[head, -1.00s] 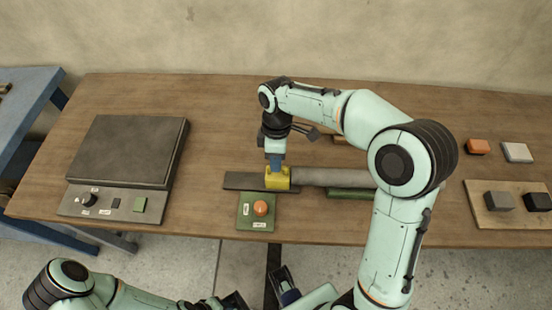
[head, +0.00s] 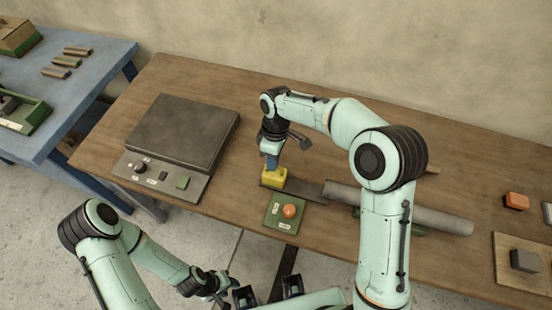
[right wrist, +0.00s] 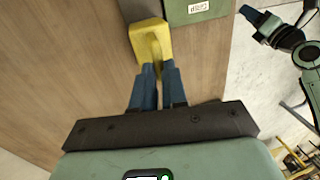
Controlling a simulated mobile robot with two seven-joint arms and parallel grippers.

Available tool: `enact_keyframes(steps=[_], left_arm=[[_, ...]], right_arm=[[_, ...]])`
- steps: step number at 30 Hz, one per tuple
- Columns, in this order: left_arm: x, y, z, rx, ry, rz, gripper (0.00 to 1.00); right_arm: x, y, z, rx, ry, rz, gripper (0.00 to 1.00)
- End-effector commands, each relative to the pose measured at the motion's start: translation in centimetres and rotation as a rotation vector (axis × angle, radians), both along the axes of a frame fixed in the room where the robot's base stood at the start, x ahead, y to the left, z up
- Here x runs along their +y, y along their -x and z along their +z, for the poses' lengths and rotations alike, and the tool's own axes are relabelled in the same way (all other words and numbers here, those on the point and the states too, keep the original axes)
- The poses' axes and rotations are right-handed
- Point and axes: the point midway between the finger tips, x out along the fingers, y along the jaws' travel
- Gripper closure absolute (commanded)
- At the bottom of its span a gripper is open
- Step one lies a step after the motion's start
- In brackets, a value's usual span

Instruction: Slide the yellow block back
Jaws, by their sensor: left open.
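The yellow block (head: 274,179) sits at the left end of a dark flat strip (head: 300,187) on the wooden table. It has a raised grip that shows in the right wrist view (right wrist: 151,42). My right gripper (head: 271,163) reaches down from above, its blue fingers (right wrist: 158,72) closed together on this grip. My left gripper (head: 225,290) is low in front of the table, away from the block, open and empty. It also shows at the upper right of the right wrist view (right wrist: 268,24).
A grey roll (head: 400,207) lies right of the strip, partly behind my right arm. A green box with an orange button (head: 289,211) stands in front of the strip. A dark plate device (head: 180,130) is at the left. A blue table (head: 75,85) stands further left.

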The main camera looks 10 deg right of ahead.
Motion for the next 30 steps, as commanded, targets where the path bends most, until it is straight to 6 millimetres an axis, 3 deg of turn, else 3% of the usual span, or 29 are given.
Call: enact_keyframes(steps=[1, 2, 3, 14, 30], left_arm=[[0.0, 0.0, 0.0, 0.0, 0.0, 0.0, 0.57], [0.0, 0.0, 0.0, 0.0, 0.0, 0.0, 0.57], [0.0, 0.0, 0.0, 0.0, 0.0, 0.0, 0.57], [0.0, -0.1, 0.1, -0.001, 0.0, 0.0, 0.57], [0.0, -1.5, 2.4, -0.017, 0.0, -0.001, 0.57]], right_arm=[[0.5, -0.2, 0.1, -0.01, -0.012, 0.002, 0.74], [0.5, -0.2, 0.1, -0.009, -0.011, 0.002, 0.65], [0.4, -0.2, 0.1, -0.009, -0.01, 0.001, 0.62], [0.2, -0.3, 0.7, -0.008, -0.007, 0.0, 0.62], [-0.7, -2.1, 11.3, -0.011, -0.009, 0.001, 0.62]])
